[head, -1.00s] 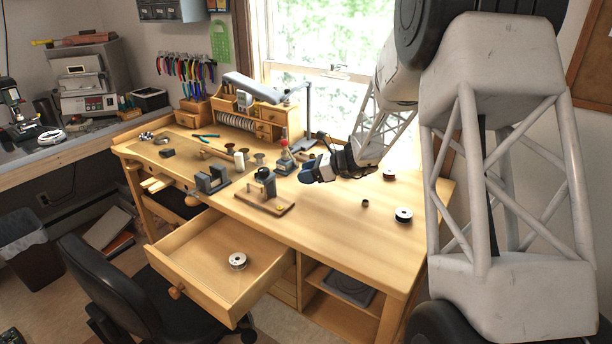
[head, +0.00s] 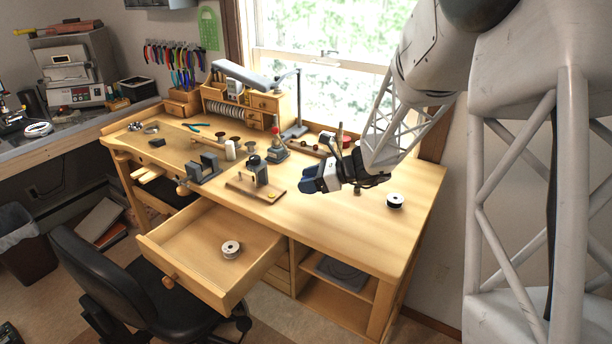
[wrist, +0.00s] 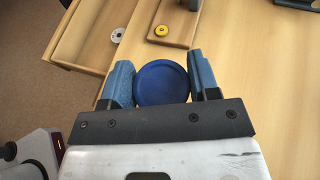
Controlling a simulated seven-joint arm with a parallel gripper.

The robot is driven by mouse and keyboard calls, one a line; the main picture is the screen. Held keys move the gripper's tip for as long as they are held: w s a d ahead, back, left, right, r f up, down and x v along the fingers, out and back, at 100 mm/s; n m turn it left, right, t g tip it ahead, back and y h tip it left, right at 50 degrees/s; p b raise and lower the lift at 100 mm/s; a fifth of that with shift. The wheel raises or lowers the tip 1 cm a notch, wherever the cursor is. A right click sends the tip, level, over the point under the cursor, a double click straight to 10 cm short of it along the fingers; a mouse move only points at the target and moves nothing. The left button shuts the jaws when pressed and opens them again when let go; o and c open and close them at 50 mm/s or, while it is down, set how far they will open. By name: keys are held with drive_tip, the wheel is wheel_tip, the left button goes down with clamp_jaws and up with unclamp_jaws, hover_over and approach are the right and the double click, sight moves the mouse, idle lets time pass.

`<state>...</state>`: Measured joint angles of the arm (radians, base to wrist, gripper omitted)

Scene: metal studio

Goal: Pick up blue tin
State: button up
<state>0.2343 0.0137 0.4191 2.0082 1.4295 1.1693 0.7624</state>
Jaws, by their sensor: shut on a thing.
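The blue tin (wrist: 162,82) shows in the wrist view as a round, dark blue disc between the two blue fingers. My gripper (wrist: 161,80) is shut on it, with a finger on each side. In the head view my gripper (head: 318,180) is over the right half of the wooden workbench (head: 345,228). The tin cannot be made out clearly in the head view. How high the tin is above the bench is hard to tell.
A wooden stand with a dark fixture (head: 258,180) stands left of my gripper. A spool (head: 395,201) sits to its right. An open drawer (head: 190,250) holding another spool (head: 231,249) juts out in front. The bench's front right is clear.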

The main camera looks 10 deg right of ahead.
drive_tip(key=shift+s, duration=0.35)
drive_tip(key=shift+r, duration=0.1)
idle(0.5)
